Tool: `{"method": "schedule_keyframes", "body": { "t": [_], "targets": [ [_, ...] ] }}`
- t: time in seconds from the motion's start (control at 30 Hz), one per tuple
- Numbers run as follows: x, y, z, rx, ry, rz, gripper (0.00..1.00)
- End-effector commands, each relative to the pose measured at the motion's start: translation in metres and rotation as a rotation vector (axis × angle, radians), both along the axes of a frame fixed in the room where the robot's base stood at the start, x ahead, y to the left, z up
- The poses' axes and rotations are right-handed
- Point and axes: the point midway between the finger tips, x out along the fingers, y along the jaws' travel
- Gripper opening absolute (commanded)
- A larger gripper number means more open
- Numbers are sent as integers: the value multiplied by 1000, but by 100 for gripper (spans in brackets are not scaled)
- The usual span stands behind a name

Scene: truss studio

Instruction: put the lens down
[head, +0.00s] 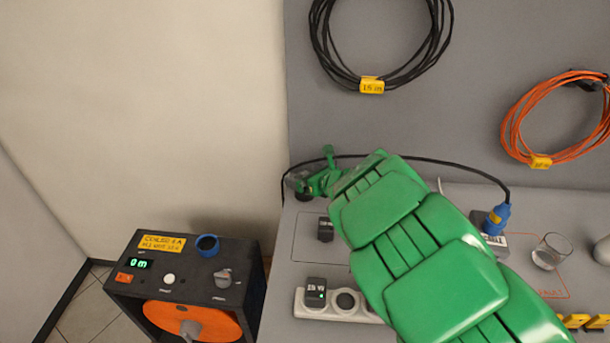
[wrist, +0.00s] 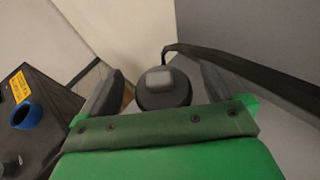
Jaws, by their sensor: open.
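My gripper (head: 308,184) is open above the back left corner of the grey worktop, partly hidden by my green arm in the head view. In the wrist view, my gripper's two dark fingers (wrist: 160,84) stand apart on either side of a round black thing (wrist: 163,97) with a small grey block on top. A gap shows between it and both fingers. It seems to rest on the worktop and may be the lens, but I cannot tell for sure. In the head view it shows as a dark round shape (head: 303,195) under the gripper.
A black cable (head: 440,160) arches behind my arm to a blue plug (head: 496,219). A power strip (head: 310,305), a black adapter (head: 325,230) and a glass (head: 551,251) stand on the worktop (head: 300,255). A cable-reel box (head: 190,270) with a blue ring stands left.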

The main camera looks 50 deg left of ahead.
Motion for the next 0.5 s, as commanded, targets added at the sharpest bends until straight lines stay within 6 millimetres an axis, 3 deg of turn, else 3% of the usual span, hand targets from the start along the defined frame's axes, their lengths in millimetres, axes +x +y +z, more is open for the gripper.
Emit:
{"method": "schedule_keyframes", "body": {
  "t": [0.23,0.5],
  "targets": [
    [0,-7,3,0,-1,0,96],
    [0,-29,12,-2,-2,0,96]
  ]
}}
